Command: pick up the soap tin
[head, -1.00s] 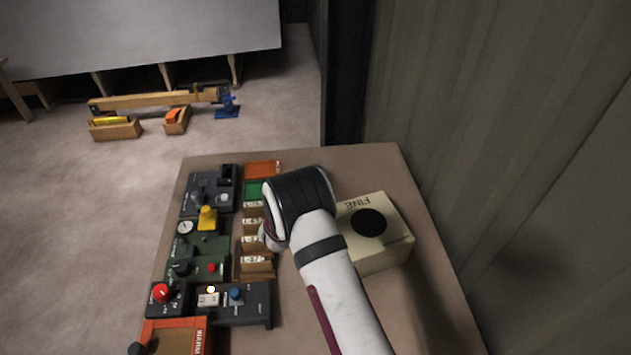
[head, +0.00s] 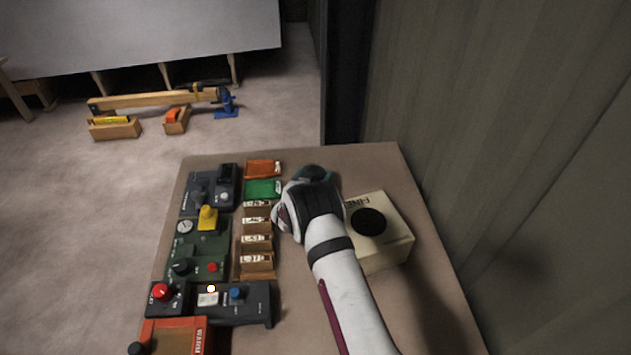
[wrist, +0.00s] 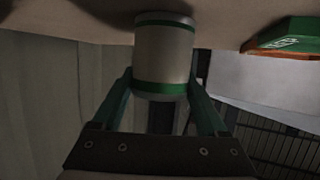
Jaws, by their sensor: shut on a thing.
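A pale grey cylindrical tin with green bands (wrist: 163,58), which looks like the soap tin, is between the green fingers of my gripper (wrist: 163,92) in the wrist view. The fingers are shut on its sides. No lettering shows on it. In the head view my gripper (head: 316,174) is over the far part of the table, and my own wrist hides the tin there. I cannot tell whether the tin touches the table.
On the table (head: 375,160), a cream box marked FINE (head: 390,243) stands right of my arm. To the left are a green tray (head: 263,188), an orange tray (head: 263,168), labelled wooden bins (head: 257,262) and dark control boxes (head: 238,303). A ribbed wall (head: 500,150) rises at the right.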

